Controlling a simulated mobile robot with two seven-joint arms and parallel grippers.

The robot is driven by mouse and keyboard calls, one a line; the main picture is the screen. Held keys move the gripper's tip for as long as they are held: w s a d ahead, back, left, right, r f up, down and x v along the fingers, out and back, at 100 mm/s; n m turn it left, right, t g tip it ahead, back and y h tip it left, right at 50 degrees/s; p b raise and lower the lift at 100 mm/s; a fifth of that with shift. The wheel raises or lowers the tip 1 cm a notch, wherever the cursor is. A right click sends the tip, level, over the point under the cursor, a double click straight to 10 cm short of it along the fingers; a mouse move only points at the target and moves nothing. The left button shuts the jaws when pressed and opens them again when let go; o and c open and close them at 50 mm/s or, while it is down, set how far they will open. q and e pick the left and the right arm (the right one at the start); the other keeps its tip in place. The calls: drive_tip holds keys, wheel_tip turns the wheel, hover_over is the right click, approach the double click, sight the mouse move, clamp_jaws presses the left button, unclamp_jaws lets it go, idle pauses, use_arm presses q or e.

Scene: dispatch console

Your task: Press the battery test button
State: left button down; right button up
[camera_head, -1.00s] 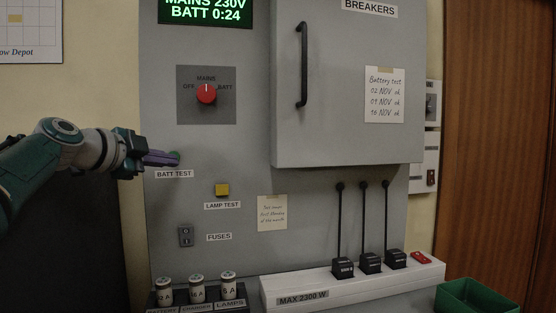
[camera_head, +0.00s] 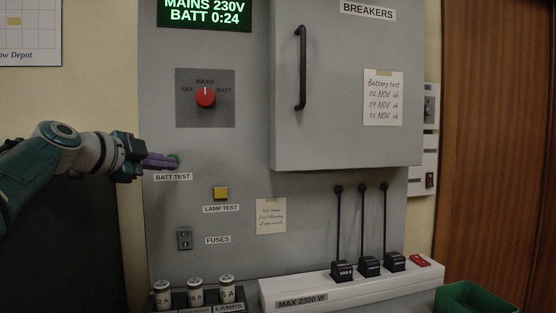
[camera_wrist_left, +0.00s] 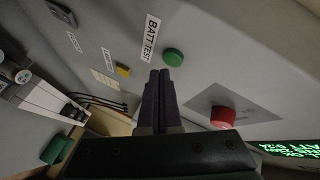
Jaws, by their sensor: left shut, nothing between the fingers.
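The green battery test button (camera_head: 175,160) is on the grey console panel, just above the BATT TEST label (camera_head: 172,177). It also shows in the left wrist view (camera_wrist_left: 173,57), where the label (camera_wrist_left: 151,38) is beside it. My left gripper (camera_head: 172,162) comes in from the left with its purple fingers shut and empty. In the head view the fingertips overlap the button's lower left part. In the wrist view the shut fingertips (camera_wrist_left: 160,73) are just short of the button in the picture; I cannot tell whether they touch it. My right gripper is not in view.
A red rotary knob (camera_head: 206,97) is above the button, and a yellow lamp test button (camera_head: 221,193) is below right. The breaker cabinet door (camera_head: 345,90) is shut. Fuses (camera_head: 195,291) and a white power strip (camera_head: 310,291) are at the bottom. A display (camera_head: 205,12) reads BATT 0:24.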

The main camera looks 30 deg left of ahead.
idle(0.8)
use_arm(q)
drive_tip(key=shift+w+a+b, duration=0.25)
drive_tip(key=shift+w+b, duration=0.1)
drive_tip(key=shift+b, duration=0.75)
drive_tip(key=shift+w+a+b, duration=0.25)
drive_tip(key=shift+w+b, duration=0.05)
drive_tip(key=shift+b, duration=0.6)
idle(0.4)
drive_tip(key=shift+s+d+p, duration=0.2)
drive_tip(key=shift+s+p, duration=0.1)
drive_tip(key=shift+p, duration=0.1)
drive_tip(key=shift+s+d, duration=0.3)
drive_tip(key=shift+s, duration=0.05)
drive_tip(key=shift+p, duration=0.3)
